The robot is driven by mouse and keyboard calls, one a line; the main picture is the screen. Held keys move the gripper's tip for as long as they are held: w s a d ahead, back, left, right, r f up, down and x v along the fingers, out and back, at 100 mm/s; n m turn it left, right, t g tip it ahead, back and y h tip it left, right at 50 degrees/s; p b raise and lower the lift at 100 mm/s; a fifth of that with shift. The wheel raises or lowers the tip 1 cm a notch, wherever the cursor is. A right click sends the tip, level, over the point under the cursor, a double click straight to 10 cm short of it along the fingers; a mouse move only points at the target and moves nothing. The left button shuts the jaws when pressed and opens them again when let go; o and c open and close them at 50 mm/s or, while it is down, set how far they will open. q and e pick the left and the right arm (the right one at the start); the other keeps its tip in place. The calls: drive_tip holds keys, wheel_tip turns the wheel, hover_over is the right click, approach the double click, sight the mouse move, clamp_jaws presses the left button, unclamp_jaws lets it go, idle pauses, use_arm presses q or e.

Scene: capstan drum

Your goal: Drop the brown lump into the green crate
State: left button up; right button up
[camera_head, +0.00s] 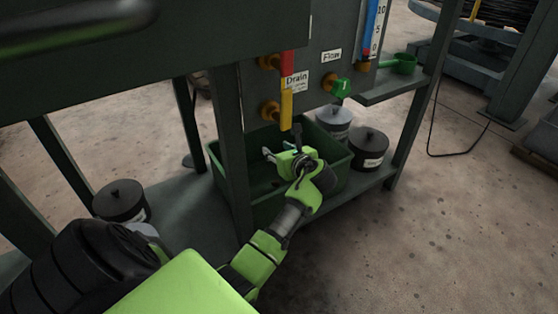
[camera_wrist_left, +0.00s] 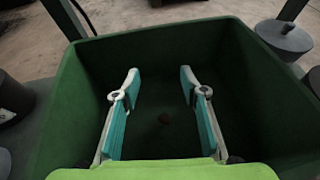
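The green crate (camera_head: 262,208) stands on the low shelf under the panel; it also fills most of the left wrist view (camera_wrist_left: 72,115). My left gripper (camera_head: 278,151) reaches over the crate, fingers pointing into it. In the left wrist view its two teal-padded fingers (camera_wrist_left: 160,80) are wide apart with nothing between them. A small dark brown lump (camera_wrist_left: 165,118) shows dimly on the crate floor, below and apart from the fingers. In the head view I cannot make out the lump. My right gripper is not in view.
Grey and black lidded pots (camera_head: 334,122) (camera_head: 368,147) stand right of the crate, and another black pot (camera_head: 121,201) stands at left. A yellow drain handle (camera_head: 286,110) and a green valve (camera_head: 341,88) hang above. Open floor lies at right.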

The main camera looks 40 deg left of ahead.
use_arm(q)
drive_tip(key=v, duration=1.2)
drive_tip(key=shift+f, duration=0.15)
